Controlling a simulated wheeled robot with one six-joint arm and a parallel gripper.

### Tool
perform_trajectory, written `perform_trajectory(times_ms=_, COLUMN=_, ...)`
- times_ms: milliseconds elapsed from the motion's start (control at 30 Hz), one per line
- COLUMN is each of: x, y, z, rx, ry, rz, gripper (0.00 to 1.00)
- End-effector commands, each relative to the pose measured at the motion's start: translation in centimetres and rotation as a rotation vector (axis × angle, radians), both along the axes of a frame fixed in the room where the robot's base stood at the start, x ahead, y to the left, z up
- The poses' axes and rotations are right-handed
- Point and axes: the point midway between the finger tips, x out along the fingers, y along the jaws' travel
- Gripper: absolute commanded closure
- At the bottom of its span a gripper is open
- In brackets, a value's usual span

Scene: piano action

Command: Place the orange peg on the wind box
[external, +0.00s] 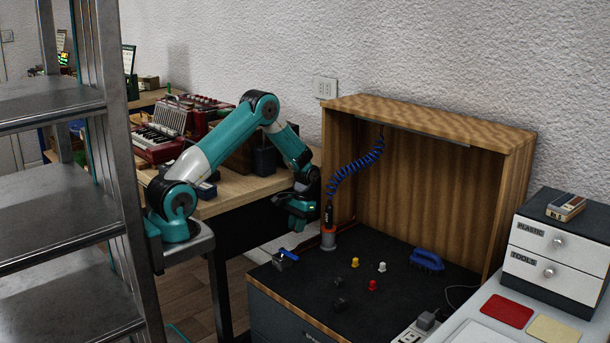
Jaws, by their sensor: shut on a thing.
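No orange peg shows clearly. I cannot tell for certain which thing is the wind box.
A dark tool with a blue coiled hose (357,170) stands in a grey and orange holder (328,240), close right of my gripper. A blue brush (427,260) lies right. The wooden hood (450,180) closes the back. A red accordion (165,135) sits on the left table.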

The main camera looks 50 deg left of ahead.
Motion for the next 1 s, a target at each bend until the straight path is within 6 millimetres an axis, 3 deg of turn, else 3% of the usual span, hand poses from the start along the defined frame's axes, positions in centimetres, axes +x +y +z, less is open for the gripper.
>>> perform_trajectory(times_ms=33, x=0.1, y=-0.1, z=1.6, rx=0.0, ry=0.0, rz=0.006, gripper=1.0)
perform_trajectory(times_ms=267, x=0.8, y=-0.6, z=6.9, rx=-0.001, ry=0.0, rz=0.05, gripper=1.0)
perform_trajectory(times_ms=367, x=1.1, y=-0.6, z=10.4, rx=-0.001, ry=-0.001, rz=0.085, gripper=1.0)
perform_trajectory(times_ms=567, x=1.6, y=0.9, z=20.5, rx=-0.003, ry=-0.005, rz=0.234, gripper=1.0)
perform_trajectory(times_ms=767, x=1.6, y=5.1, z=31.0, rx=-0.005, ry=-0.005, rz=0.51, gripper=1.0)
perform_trajectory(times_ms=1000, x=0.2, y=13.1, z=41.7, rx=-0.009, ry=-0.007, rz=0.973, gripper=1.0)
